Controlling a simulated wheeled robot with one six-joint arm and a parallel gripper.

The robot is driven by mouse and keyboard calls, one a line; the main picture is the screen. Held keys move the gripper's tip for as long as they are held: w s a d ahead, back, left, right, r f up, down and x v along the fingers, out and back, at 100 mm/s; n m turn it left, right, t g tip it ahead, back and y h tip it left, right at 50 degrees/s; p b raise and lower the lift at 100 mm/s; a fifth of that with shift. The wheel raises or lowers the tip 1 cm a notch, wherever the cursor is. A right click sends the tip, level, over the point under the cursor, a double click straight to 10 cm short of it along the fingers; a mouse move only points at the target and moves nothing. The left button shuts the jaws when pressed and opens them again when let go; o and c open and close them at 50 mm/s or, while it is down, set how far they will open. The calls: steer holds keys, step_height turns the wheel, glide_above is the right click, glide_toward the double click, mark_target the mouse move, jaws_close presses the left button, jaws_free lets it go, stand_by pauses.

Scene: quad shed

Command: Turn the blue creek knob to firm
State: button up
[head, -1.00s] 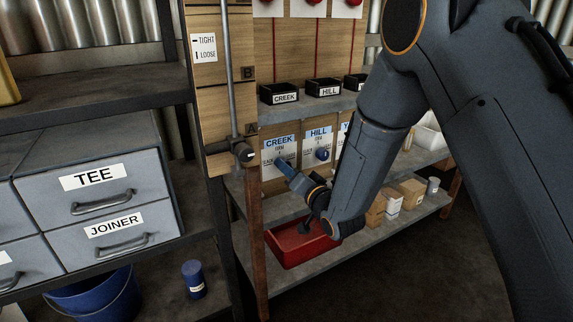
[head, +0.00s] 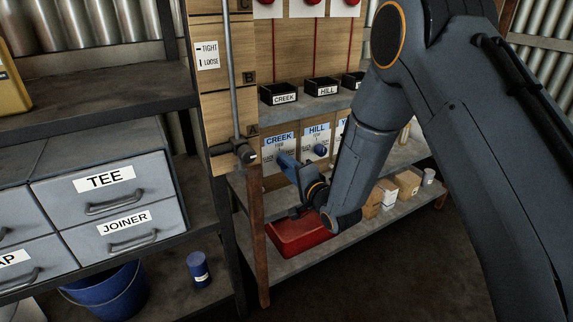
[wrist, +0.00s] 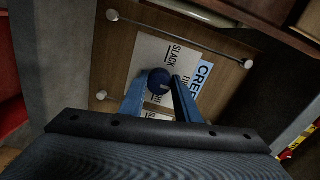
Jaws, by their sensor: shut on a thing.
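The blue creek knob (wrist: 159,82) shows in the wrist view, in front of its white plate (wrist: 148,58) marked CREEK and SLACK. My gripper (wrist: 165,90) has its two blue fingers on either side of the knob, shut on it. In the head view my gripper (head: 283,158) reaches the CREEK plate (head: 281,142), and its fingers hide the knob there. The knob's pointer direction is too small to tell.
The HILL plate with its blue knob (head: 320,150) is just right of my gripper. A red bin (head: 300,238) sits on the shelf below. A wooden post with a metal rod (head: 236,90) and clamp stands to the left. Black CREEK and HILL trays (head: 279,95) are above.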

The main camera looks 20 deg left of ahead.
stand_by(0.4)
steer(key=o, duration=1)
steer(key=shift+o, duration=0.2)
steer(key=p+v, duration=0.1)
steer(key=v, duration=0.6)
steer(key=shift+s+d, duration=0.2)
steer(key=shift+d, duration=0.15)
